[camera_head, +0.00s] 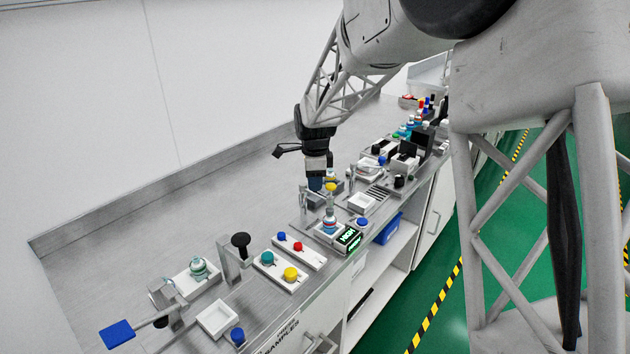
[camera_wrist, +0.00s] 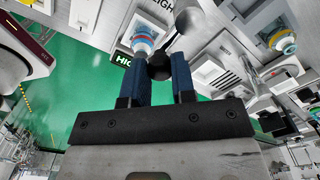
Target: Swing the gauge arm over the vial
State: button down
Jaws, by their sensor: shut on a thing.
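My gripper (camera_wrist: 159,72) is shut on a round black knob (camera_wrist: 160,67), which sits between its two blue fingers. The knob seems to belong to the gauge arm, with a grey rounded part (camera_wrist: 190,20) just beyond it, though most of the arm is hidden. In the head view my gripper (camera_head: 317,182) is above the bench, behind the vial station. The vial (camera_head: 329,225), striped blue and red, stands in a white holder beside a green-lit HIGH display (camera_head: 348,238). In the wrist view the vial (camera_wrist: 143,40) is to the left of the knob, apart from it.
White trays with coloured knobs (camera_head: 290,273) stand at the front left. A blue paddle (camera_head: 117,333) sticks out at the far left. More devices and small bottles (camera_head: 410,130) crowd the bench to the right. The back of the bench is bare.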

jog(key=c, duration=0.9)
grip_release()
jog(key=shift+c, duration=0.2)
jog(key=shift+r, duration=0.1)
jog(key=shift+r, duration=3.8)
